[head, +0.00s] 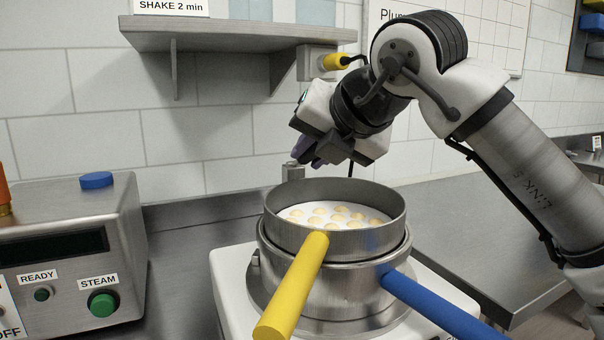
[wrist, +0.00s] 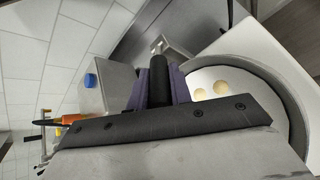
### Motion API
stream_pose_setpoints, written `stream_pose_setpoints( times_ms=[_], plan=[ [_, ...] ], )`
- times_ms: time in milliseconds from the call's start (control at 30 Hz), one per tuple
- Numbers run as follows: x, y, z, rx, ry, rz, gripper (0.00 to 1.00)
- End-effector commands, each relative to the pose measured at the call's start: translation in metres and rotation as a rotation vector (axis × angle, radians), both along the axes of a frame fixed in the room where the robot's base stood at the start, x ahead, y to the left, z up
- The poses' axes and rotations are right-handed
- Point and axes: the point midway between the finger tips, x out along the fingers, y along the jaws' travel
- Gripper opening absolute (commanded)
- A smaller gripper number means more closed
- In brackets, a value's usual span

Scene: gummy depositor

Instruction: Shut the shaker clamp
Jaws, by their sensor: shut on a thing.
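My gripper (head: 309,151) is behind the round steel sieve (head: 336,191), above its back rim. In the wrist view its purple fingers (wrist: 161,88) are shut around a black rounded grip (wrist: 158,70), which looks like the shaker clamp's handle. The grip is hidden behind my gripper in the head view. A small metal block (head: 293,173) stands behind the sieve below my fingers. It also shows past the grip in the wrist view (wrist: 172,48). How the grip joins it, and the clamp's angle, I cannot tell.
The sieve has a yellow handle (head: 294,285) and holds pale round gummies. A steel pan with a blue handle (head: 435,302) is beneath it, on a white base (head: 229,285). A control box (head: 72,250) is left. A shelf (head: 235,33) hangs above. The counter at right is clear.

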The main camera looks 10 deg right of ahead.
Motion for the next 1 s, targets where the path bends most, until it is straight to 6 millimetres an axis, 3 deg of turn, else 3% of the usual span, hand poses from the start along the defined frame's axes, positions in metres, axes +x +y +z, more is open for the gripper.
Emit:
stream_pose_setpoints(
  times_ms=[33,233,1000],
  plan=[
    [-0.0016,-0.0012,-0.0120,0.008,-0.036,-0.001,0.00],
    [-0.0047,-0.0015,-0.0175,0.028,-0.142,0.000,0.00],
    [-0.0066,-0.0019,-0.0180,0.052,-0.249,0.000,0.00]
  ],
)
